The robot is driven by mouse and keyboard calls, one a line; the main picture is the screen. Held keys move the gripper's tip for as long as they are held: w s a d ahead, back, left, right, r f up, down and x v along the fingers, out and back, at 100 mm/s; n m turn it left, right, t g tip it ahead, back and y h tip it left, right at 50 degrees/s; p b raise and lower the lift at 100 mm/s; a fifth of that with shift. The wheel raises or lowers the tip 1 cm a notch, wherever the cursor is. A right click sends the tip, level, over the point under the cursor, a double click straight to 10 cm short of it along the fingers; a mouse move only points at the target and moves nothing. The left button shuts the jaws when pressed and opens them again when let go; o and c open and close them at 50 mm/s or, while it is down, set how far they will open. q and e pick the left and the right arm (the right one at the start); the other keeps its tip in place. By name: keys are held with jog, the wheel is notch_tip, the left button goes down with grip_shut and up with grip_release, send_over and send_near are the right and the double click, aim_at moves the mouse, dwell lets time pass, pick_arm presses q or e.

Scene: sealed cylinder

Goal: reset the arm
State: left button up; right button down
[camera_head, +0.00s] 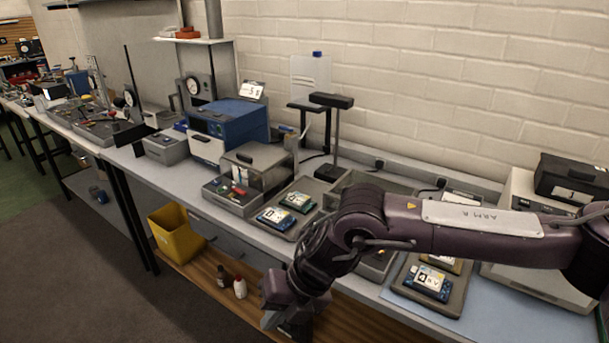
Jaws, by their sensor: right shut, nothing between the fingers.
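My right arm (480,232) comes in from the right and reaches across the front of the workbench (340,281). It bends down at the elbow, so the forearm hangs over the bench's front edge. My right gripper (292,331) is at the bottom middle, shut and empty, partly cut off by the frame. My left arm and gripper are not in view.
Trays with small devices (274,217) lie on the bench left of my arm; another device (430,281) lies below it. A blue instrument (228,120) stands further back. A yellow bin (176,234) and bottles (240,287) sit on the low wooden shelf.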

jog(key=w+a+f+m+t+y, duration=0.1)
jog(key=w+a+m+y, duration=0.45)
jog(key=w+a, duration=0.2)
jog(key=w+f+m+t, duration=0.3)
jog(key=w+f+m, duration=0.2)
jog(key=m, duration=0.1)
jog(key=d+f+m+t+h, duration=0.2)
jog(key=d+f+m, duration=0.5)
jog(key=f, duration=0.6)
jog(key=d+f+m+t+h, duration=0.25)
jog(key=d+f+m, duration=0.5)
jog(key=f, duration=0.55)
jog(key=s+d+f+m+g+h, duration=0.1)
jog(key=s+d+f+m+h, duration=0.15)
jog(key=s+d+f, duration=0.45)
jog(key=s+d+f+m+g+h, duration=0.1)
jog(key=s+d+f+m, duration=0.25)
jog(key=s+f, duration=0.55)
jog(key=s+d+f+m+g+h, duration=0.1)
jog(key=s+d+f, duration=0.2)
jog(key=s, duration=0.7)
jog(key=s+d+f+m+g+h, duration=0.1)
jog(key=s+d+f, duration=0.3)
jog(key=s, duration=0.6)
jog(key=s+d+f+m+g+h, duration=0.1)
jog(key=s+d+f+m+g, duration=0.1)
jog(key=s, duration=0.8)
jog(key=shift+s+d+f+g+h, duration=0.15)
jog(key=shift+d+f+g+h, duration=0.25)
jog(key=shift+d+f, duration=0.55)
